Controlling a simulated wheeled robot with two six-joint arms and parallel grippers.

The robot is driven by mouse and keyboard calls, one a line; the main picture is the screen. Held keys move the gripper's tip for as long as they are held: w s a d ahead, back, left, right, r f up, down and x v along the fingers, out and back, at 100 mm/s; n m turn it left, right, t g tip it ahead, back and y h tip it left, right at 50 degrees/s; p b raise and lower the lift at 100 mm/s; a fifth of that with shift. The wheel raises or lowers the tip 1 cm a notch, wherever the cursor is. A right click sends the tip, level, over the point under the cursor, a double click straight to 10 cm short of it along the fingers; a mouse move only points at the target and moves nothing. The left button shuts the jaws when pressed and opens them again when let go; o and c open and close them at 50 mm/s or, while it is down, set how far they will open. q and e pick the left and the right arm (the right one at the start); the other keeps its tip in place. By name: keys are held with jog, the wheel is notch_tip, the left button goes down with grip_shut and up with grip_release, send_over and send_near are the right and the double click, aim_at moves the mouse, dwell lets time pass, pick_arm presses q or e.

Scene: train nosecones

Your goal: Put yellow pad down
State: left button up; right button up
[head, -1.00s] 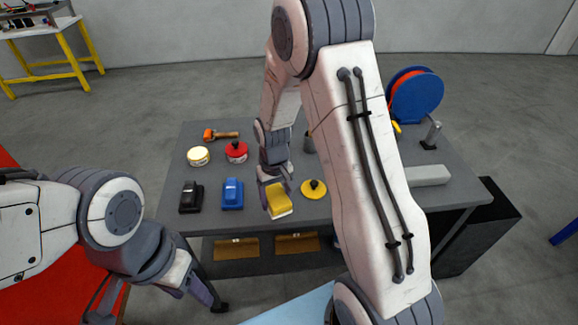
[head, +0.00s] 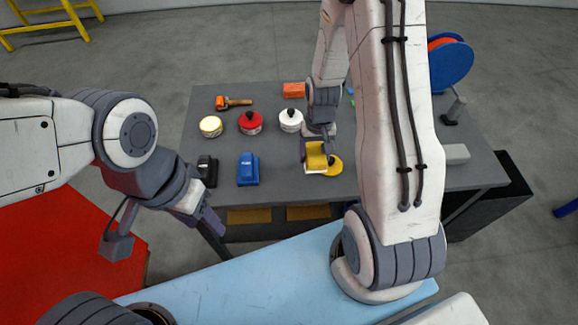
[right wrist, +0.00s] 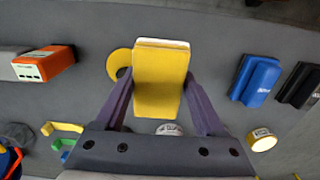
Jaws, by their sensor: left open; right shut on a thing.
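The yellow pad (head: 315,158), a block with a pale edge, is held in my right gripper (head: 318,148) above the grey table (head: 275,205). In the right wrist view the yellow pad (right wrist: 160,75) sits between the two purple fingers. A round yellow disc (head: 335,166) lies just right of the pad in the head view, partly hidden by it. I cannot tell how far the pad is above the table. My left gripper (head: 205,218) is open and empty off the table's front left.
A black block (head: 208,170) and blue block (head: 248,170) stand left of the pad. Behind are a cream tin (head: 211,127), red tin (head: 251,123), white tin (head: 290,120), orange tool (head: 233,102) and orange block (head: 294,90). Bare table lies between the blue block and pad.

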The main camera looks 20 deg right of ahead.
jog(key=b, duration=0.3)
send_over(290, 171)
notch_tip(290, 171, down, 4)
jog(key=shift+w+f, duration=0.1)
jog(key=shift+f, duration=0.1)
notch_tip(290, 171, down, 4)
jog(key=b, duration=0.3)
jog(key=shift+f, duration=0.1)
jog(key=o, duration=1.4)
